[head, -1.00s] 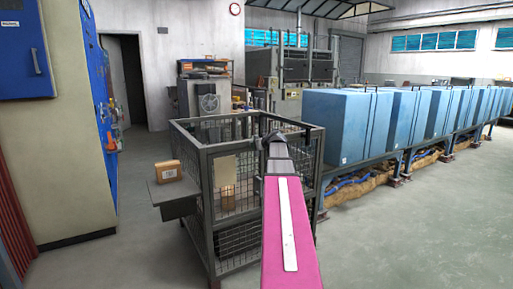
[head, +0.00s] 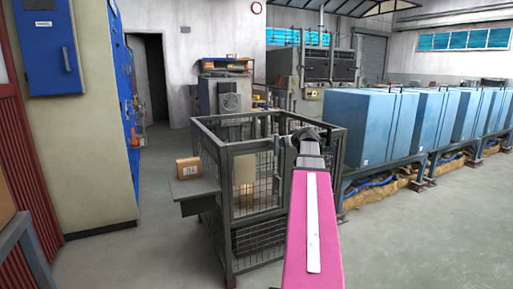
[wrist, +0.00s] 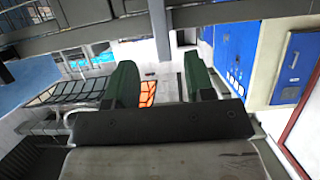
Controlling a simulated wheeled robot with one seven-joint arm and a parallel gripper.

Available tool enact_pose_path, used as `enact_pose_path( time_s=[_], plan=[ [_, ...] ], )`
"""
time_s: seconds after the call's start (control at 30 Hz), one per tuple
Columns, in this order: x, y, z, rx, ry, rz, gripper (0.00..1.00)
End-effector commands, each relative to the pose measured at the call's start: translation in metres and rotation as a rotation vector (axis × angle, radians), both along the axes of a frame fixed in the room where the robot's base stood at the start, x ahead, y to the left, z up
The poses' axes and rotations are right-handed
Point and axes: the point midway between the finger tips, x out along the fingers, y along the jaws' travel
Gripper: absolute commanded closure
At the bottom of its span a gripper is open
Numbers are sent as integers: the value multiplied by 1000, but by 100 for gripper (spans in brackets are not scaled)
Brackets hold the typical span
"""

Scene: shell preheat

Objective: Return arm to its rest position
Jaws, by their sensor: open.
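My arm reaches forward as a pink link with a white stripe in the head view, toward the wire cage. The dark end of the arm (head: 308,142) shows over the cage's right side; the fingers cannot be made out there. In the wrist view my gripper (wrist: 160,85) shows two dark green fingers set well apart, with nothing between them. The wrist picture is tilted and shows grey cage bars across the top.
The grey wire cage (head: 243,147) stands right ahead, with a side shelf holding a small cardboard box (head: 189,167). Blue tanks (head: 371,128) run along the right. A beige and blue cabinet (head: 87,140) stands at left. Floor at lower right is open.

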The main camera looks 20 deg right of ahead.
Motion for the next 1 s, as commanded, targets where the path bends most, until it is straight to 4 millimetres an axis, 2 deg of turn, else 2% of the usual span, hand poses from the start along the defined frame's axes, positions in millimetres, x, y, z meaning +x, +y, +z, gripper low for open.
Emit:
enact_pose_path(
  time_s=[0.17, 0.27, 0.37, 0.47, 0.67, 0.8, 1.0],
  plan=[
    [0, 5, -5, 5, 11, 4, 51],
    [1, 25, -27, 23, 56, 19, 51],
    [-1, 60, -66, 55, 145, 44, 51],
    [-8, 104, -116, 89, 264, 67, 51],
    [-39, 191, -210, 130, 518, 87, 51],
    [-74, 244, -269, 129, 698, 77, 51],
    [-137, 306, -339, 83, 938, 30, 51]
  ],
)
